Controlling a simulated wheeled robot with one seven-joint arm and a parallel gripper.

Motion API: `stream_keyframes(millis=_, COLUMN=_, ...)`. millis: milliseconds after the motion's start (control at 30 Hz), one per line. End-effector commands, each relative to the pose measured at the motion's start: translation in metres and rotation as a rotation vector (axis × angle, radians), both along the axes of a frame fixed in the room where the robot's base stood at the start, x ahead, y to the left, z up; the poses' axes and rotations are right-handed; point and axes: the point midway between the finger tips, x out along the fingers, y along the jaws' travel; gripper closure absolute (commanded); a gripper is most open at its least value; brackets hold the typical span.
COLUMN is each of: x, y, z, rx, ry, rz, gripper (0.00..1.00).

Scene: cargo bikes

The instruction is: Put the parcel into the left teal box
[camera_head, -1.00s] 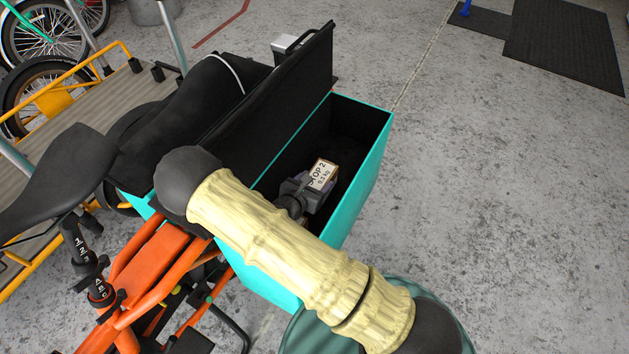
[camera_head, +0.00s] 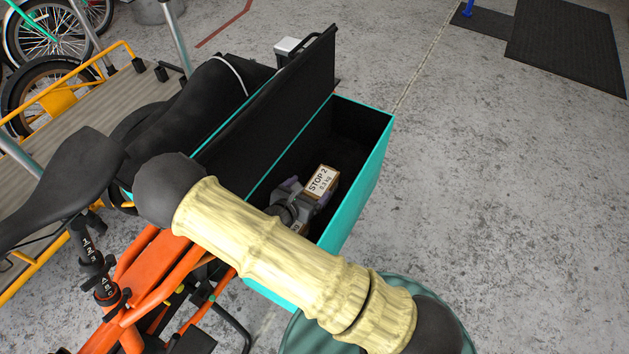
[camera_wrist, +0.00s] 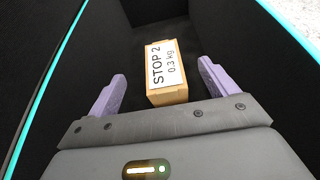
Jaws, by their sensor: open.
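The parcel (camera_head: 322,181) is a small brown box with a white label reading "STOP 2, 0.3 kg". It is inside an open teal box (camera_head: 362,190) with a black interior. In the wrist view the parcel (camera_wrist: 166,74) sits between my two purple fingers, with visible gaps at both sides. My gripper (camera_head: 306,193) is open and reaches down into the teal box. The lower part of the parcel is partly hidden in the head view. A bit of teal (camera_head: 127,194) shows further left, mostly covered by black parts.
The teal box's black lid (camera_head: 275,110) stands raised along its left side. An orange bike frame (camera_head: 155,262) and a black saddle (camera_head: 75,170) are at the lower left. A yellow-railed cargo deck (camera_head: 95,115) lies behind.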

Motion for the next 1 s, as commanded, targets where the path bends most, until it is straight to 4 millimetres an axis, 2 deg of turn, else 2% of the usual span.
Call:
stream_keyframes(millis=200, x=-0.034, y=0.023, z=0.019, rx=0.002, ry=0.0, rz=0.004, gripper=0.15)
stream_keyframes(millis=400, x=-0.051, y=0.033, z=0.026, rx=-0.001, ry=-0.001, rz=-0.001, gripper=0.15)
stream_keyframes(millis=1000, x=-0.053, y=0.037, z=0.027, rx=0.001, ry=0.0, rz=0.004, gripper=0.15)
